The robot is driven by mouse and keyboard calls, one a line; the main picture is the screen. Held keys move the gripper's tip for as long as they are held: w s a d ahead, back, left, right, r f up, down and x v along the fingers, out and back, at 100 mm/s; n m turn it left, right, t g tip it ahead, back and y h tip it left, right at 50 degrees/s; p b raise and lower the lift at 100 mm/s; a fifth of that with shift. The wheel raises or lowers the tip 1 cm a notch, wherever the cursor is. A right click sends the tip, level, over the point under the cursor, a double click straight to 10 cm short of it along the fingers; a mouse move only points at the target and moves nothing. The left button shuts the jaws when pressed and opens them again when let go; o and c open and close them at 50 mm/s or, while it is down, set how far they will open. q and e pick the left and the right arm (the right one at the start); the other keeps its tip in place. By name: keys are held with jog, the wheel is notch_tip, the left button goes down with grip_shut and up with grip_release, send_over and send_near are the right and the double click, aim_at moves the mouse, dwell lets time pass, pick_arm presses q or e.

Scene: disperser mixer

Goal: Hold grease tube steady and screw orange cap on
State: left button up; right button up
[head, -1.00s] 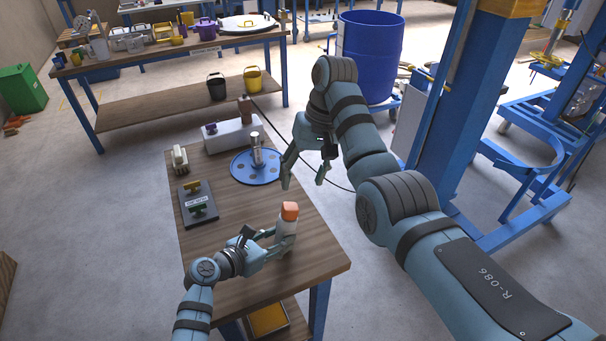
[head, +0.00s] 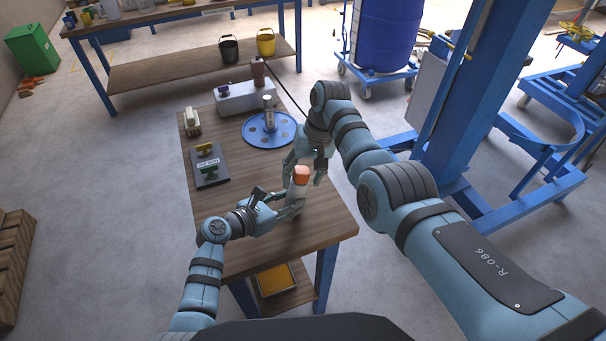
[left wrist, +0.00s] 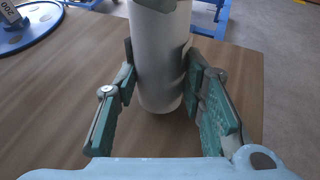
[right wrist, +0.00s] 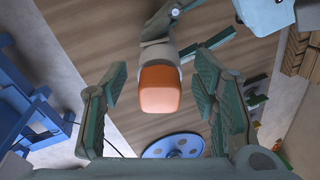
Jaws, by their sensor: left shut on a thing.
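The white grease tube (head: 297,196) stands upright near the front right of the wooden table, with the orange cap (head: 301,174) on its top end. My left gripper (head: 296,208) is shut on the tube's body; in the left wrist view its fingers flank the white tube (left wrist: 160,70). My right gripper (head: 305,172) is open, just above and around the cap. In the right wrist view the orange cap (right wrist: 159,90) lies between the spread fingers, apart from both. How firmly the cap sits on the tube cannot be told.
A blue round plate (head: 287,129) with a metal cylinder (head: 268,112) stands farther back on the table. A black board with green and yellow pieces (head: 223,176) lies at the table's left. The table's front edge is close to the tube.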

aim_at(300, 177)
jog(key=c, duration=1)
jog(key=shift+o, duration=0.2)
jog(key=m, duration=0.2)
jog(key=m+t, duration=0.1)
jog(key=m, duration=0.3)
jog(key=shift+s+a, duration=0.1)
jog(key=shift+a, duration=0.25)
jog(key=o, duration=1.2)
jog(key=shift+c, duration=0.2)
jog(key=shift+r+t, duration=0.15)
jog(key=shift+t, duration=0.15)
jog(key=shift+r, duration=2.15)
pick_arm(q)
jog(key=shift+s, duration=0.1)
pick_arm(e)
jog(key=n+g, duration=0.1)
jog(key=n, duration=0.3)
jog(key=n+g, duration=0.1)
jog(key=n, duration=0.4)
